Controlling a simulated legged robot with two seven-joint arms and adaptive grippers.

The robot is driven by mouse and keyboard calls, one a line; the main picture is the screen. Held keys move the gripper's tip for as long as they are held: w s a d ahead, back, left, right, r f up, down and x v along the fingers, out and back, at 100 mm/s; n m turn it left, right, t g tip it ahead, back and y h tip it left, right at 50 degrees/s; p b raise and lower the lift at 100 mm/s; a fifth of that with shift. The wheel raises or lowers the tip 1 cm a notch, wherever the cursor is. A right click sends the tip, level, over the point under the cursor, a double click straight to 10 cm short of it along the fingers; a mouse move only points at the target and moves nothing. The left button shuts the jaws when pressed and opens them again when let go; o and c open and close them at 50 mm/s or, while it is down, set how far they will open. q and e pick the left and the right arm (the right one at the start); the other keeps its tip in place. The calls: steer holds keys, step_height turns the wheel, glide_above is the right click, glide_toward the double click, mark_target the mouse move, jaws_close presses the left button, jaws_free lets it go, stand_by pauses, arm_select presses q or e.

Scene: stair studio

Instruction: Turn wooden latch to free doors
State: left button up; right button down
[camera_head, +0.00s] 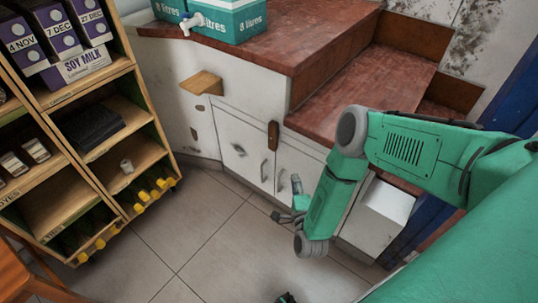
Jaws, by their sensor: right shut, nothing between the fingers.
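The wooden latch (273,135) is a dark brown upright piece on the front of the white cabinet, near the upper edge where two doors meet. The white left door (240,148) and right door (293,166) each carry a metal handle and look closed. My right gripper (279,217) is at the end of the green arm, low in front of the cabinet. It is shut and empty, below the latch and apart from it. At the bottom edge a small dark and green piece shows, perhaps part of my left gripper; its fingers cannot be made out.
A wooden shelf (128,62) with soy milk boxes and bottles stands at the left. A red stepped counter (290,35) tops the cabinet, with teal boxes (225,20) on it. A wooden block (201,83) juts from the front. The tiled floor (185,235) between is clear.

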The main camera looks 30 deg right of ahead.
steer(key=shift+a, duration=0.1)
steer(key=b, duration=0.3)
glide_toward(277, 145)
steer(key=d, duration=0.1)
steer(key=w+d, duration=0.1)
steer(key=d, duration=0.1)
steer(key=w+d, duration=0.1)
steer(key=shift+d+f, duration=0.2)
steer(key=w, duration=0.1)
steer(key=w+a+b, duration=0.1)
steer(key=w, duration=0.1)
steer(key=shift+w+b, duration=0.25)
steer(key=shift+b, duration=0.05)
steer(key=shift+w+a+r, duration=0.15)
steer(key=shift+w+a, duration=0.05)
steer(key=shift+w, duration=0.25)
